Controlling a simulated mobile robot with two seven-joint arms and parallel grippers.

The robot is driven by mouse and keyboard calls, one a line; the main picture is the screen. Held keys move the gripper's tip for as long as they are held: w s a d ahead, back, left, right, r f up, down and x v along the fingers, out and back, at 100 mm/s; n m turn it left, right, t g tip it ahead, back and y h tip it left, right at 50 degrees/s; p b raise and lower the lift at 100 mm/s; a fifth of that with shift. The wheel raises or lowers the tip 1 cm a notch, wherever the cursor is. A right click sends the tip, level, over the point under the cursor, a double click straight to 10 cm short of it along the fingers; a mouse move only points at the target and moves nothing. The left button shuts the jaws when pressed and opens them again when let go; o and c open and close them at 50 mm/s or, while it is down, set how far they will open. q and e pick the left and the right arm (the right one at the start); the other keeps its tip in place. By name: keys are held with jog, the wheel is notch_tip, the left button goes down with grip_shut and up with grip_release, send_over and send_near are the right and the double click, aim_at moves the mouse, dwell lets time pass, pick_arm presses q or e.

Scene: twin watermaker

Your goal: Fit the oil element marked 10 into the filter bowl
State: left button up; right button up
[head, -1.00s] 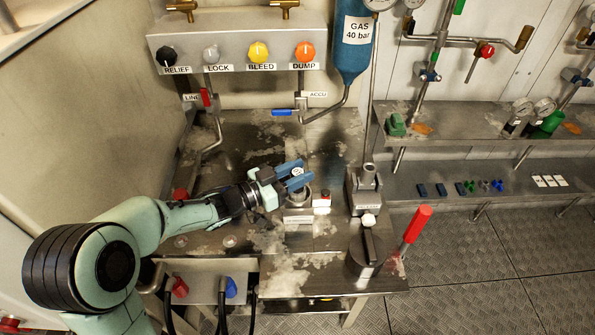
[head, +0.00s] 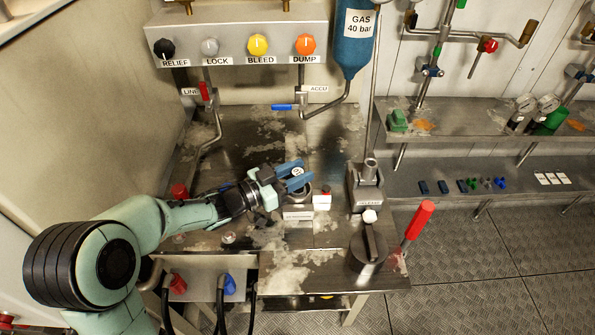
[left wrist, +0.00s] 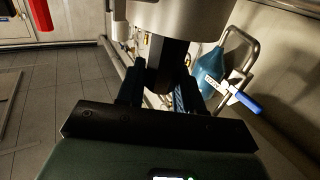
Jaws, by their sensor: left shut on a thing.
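My left gripper (head: 295,176) is shut on the oil element (head: 297,170), whose pale round top with a dark mark shows between the blue fingers. The mark is too small to read. The filter bowl (head: 304,194) is a round metal cup on the bench, just below and partly behind the fingers. The element is over or at its mouth; I cannot tell whether it is inside. My right gripper is not in view.
A metal pump (head: 367,190) and a red-handled lever (head: 418,219) are farther right. A valve panel (head: 236,50) and a blue gas bottle (head: 355,48) are behind. The bench left of the bowl is fairly clear.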

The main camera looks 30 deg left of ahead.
pick_arm(q)
jog(key=shift+f, duration=0.1)
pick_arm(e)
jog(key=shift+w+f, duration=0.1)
pick_arm(q)
jog(key=o, duration=1)
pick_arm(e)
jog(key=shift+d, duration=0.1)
pick_arm(q)
notch_tip(320, 180, up, 10)
jog(key=p, duration=0.3)
jog(key=shift+f, duration=0.25)
notch_tip(320, 180, up, 11)
jog(key=p, duration=0.3)
jog(key=shift+f+p, duration=0.15)
jog(key=shift+p, duration=0.2)
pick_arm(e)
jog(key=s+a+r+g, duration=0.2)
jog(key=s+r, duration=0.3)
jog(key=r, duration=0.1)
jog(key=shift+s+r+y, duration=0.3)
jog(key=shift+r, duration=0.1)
